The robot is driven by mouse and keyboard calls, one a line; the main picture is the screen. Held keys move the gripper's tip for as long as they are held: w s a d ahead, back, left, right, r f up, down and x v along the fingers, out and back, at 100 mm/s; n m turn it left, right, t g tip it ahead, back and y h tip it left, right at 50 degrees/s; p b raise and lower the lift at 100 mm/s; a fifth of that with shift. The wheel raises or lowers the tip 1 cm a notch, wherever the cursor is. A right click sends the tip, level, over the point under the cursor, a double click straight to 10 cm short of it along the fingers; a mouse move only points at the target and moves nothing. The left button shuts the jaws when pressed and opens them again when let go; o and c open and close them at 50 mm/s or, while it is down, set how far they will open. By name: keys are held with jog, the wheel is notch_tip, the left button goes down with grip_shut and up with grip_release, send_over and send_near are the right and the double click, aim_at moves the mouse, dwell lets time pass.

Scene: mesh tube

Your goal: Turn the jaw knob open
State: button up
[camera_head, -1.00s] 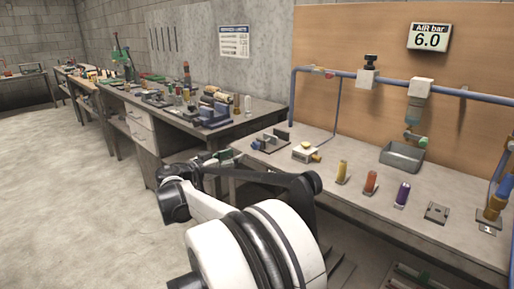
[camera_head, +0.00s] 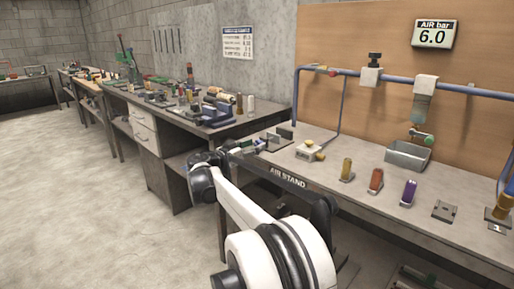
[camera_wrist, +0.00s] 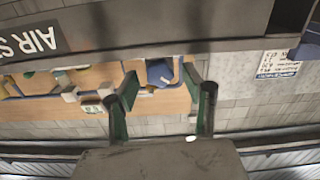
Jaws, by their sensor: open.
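I cannot pick out the jaw knob for certain in either view. In the head view a blue vise-like tool (camera_head: 216,116) stands at the near end of the long bench. A small flat fixture with upright plates (camera_head: 276,141) sits at the left end of the air stand (camera_head: 288,179). My gripper (camera_wrist: 162,82) shows in the wrist view with its two green-padded fingers apart and nothing held between them. A blue shape (camera_wrist: 160,72) appears beyond the gap. In the head view my arm's end is near the stand's front left edge, and its fingers are not clear.
Yellow (camera_head: 347,169), orange (camera_head: 376,181) and purple (camera_head: 408,193) handled pieces stand on the stand top. A grey bin (camera_head: 408,155) sits behind them, under a blue pipe (camera_head: 345,72). The long bench at left is crowded. The floor (camera_head: 75,190) at left is open.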

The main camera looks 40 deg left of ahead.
jog(key=shift+w, duration=0.8)
jog(key=shift+c, duration=0.2)
grip_shut()
jog(key=shift+r+n+p, duration=0.1)
jog(key=shift+n+p, duration=0.25)
jog(key=shift+n, duration=0.45)
jog(key=shift+n+p, duration=0.4)
jog(key=shift+n, duration=1.2)
jog(key=shift+o, duration=0.2)
grip_release()
jog(key=shift+s, duration=0.1)
jog(key=s, duration=1.1)
jog(key=shift+s+a, duration=0.4)
jog(key=shift+a, duration=0.05)
